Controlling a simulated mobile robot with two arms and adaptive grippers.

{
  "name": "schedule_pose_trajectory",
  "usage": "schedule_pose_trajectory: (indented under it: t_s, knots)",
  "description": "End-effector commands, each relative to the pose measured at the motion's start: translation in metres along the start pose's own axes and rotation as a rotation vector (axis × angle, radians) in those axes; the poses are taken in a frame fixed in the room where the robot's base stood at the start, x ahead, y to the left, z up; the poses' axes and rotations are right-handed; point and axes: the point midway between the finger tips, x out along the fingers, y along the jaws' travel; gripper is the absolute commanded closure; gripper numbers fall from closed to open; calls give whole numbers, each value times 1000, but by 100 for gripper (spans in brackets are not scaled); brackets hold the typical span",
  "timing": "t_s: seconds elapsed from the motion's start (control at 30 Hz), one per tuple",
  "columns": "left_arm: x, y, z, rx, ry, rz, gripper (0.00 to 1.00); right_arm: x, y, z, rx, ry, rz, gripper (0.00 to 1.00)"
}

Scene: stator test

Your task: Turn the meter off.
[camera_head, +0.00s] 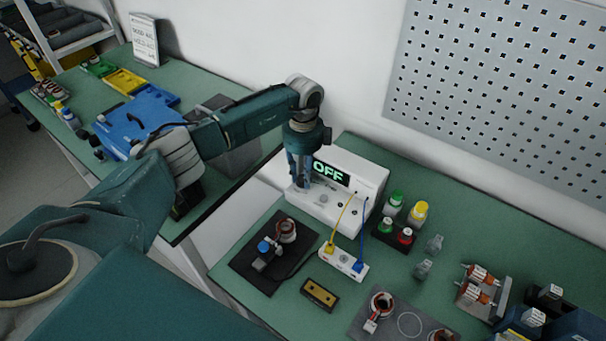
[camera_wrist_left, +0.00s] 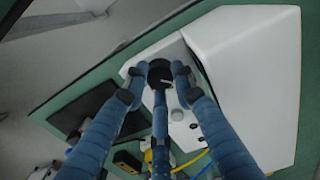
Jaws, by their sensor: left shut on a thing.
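The white meter (camera_head: 372,184) stands on the green bench, and its display (camera_head: 331,173) reads OFF in green letters. My left gripper (camera_head: 303,184) reaches down from above onto the left part of the meter's front panel. In the left wrist view the meter's white housing (camera_wrist_left: 255,75) fills the upper right. There the blue fingers of the gripper (camera_wrist_left: 159,78) are closed around a dark round knob (camera_wrist_left: 160,72) with a light mark on it. In the head view the fingers hide the knob. My right gripper is in neither view.
Yellow and blue leads run from the meter to a white terminal block (camera_head: 343,262). A dark mat (camera_head: 243,270) with a stator lies in front. Green, yellow and red capped items (camera_head: 404,216) stand right of the meter. A pegboard (camera_head: 500,80) hangs behind.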

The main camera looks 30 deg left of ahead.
Motion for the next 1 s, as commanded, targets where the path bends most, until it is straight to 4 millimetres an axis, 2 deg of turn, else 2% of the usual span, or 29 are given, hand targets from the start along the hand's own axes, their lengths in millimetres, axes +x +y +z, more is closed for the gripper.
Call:
schedule_pose_trajectory:
  t_s: [0.07,0.33,0.47,0.8,1.0]
  knots:
    - [-3,-2,1,-3,-1,-7,66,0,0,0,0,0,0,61]
    - [-2,-1,1,0,0,-3,66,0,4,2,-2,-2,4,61]
    - [-10,-2,1,-1,0,-5,66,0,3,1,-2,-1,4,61]
    - [-79,-2,1,0,-1,-8,66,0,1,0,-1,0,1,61]
    - [-110,-2,1,-1,0,-7,66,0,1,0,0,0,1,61]
